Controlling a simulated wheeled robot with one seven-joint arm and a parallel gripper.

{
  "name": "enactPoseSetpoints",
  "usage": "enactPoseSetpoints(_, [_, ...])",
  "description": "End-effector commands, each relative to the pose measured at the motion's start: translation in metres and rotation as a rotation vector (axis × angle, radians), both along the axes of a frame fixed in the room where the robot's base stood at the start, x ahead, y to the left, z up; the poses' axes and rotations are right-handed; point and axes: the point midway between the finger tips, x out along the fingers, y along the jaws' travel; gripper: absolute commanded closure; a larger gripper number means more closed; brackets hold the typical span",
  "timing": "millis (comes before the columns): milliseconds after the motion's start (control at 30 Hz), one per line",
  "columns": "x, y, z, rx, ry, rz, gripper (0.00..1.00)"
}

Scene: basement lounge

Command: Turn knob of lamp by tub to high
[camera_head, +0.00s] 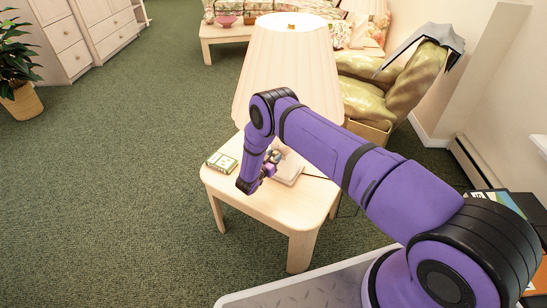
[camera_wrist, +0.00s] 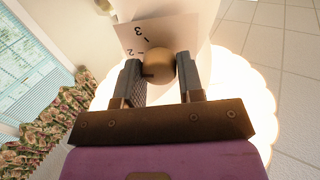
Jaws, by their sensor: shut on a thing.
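The lamp (camera_head: 290,65) stands on a light wood side table (camera_head: 310,212), its pleated cream shade lit. In the wrist view, a round tan knob (camera_wrist: 160,65) sits in front of a pale plate (camera_wrist: 140,36) marked with a 2 and a 3. A small dark mark shows on the knob's lower left. My gripper (camera_wrist: 161,73) is shut on the knob, one finger on each side. In the head view, my gripper (camera_head: 271,158) is low over the table in front of the lamp; my arm hides part of the lamp. I cannot make out a tub.
A small green-and-white box (camera_head: 221,162) lies at the table's left edge. A pale book-like object (camera_head: 288,172) lies near my gripper. A green armchair (camera_head: 380,95) stands behind right. The green carpet (camera_head: 110,190) is clear on the left.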

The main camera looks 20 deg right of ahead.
Motion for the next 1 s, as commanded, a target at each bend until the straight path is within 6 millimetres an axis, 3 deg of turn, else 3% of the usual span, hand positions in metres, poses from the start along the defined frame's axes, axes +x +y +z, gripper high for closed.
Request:
enactPoseSetpoints(367, [-0.0004,0.0000,0.0000,0.085,-0.092,0.000,0.89])
enactPoseSetpoints(1000, [-0.0011,-0.0004,0.0003,0.456,-0.487,-0.002,0.89])
